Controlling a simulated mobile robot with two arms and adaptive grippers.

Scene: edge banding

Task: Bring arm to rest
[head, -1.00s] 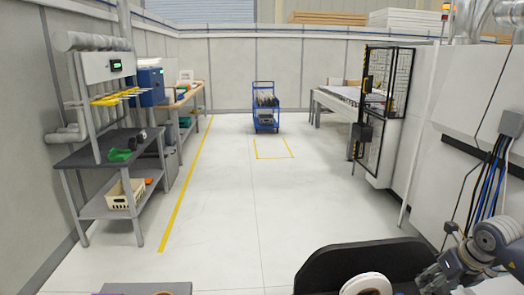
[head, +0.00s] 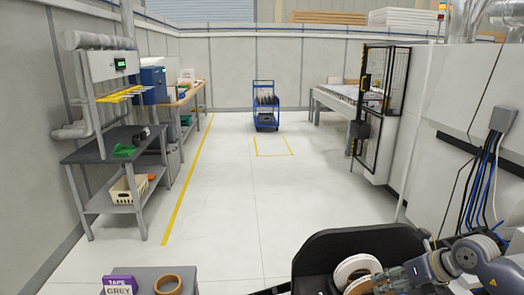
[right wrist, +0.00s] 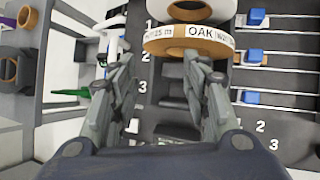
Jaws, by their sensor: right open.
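My right arm comes in at the lower right of the head view, its gripper (head: 388,281) beside a white roll (head: 357,268) with a brown core at the black holder (head: 318,250). In the right wrist view the two fingers of this gripper (right wrist: 160,75) are spread apart, with nothing held between them. A roll labelled OAK (right wrist: 190,38) lies just beyond the fingertips; whether they touch it is unclear. My left gripper is not in view.
A grey surface with a purple TAPE GREY box (head: 119,285) and a brown ring (head: 167,284) is at the bottom left. A dark board (right wrist: 285,88) with numbered rows and blue clips lies under the right gripper. The floor (head: 240,190) ahead is clear up to a blue cart (head: 265,110).

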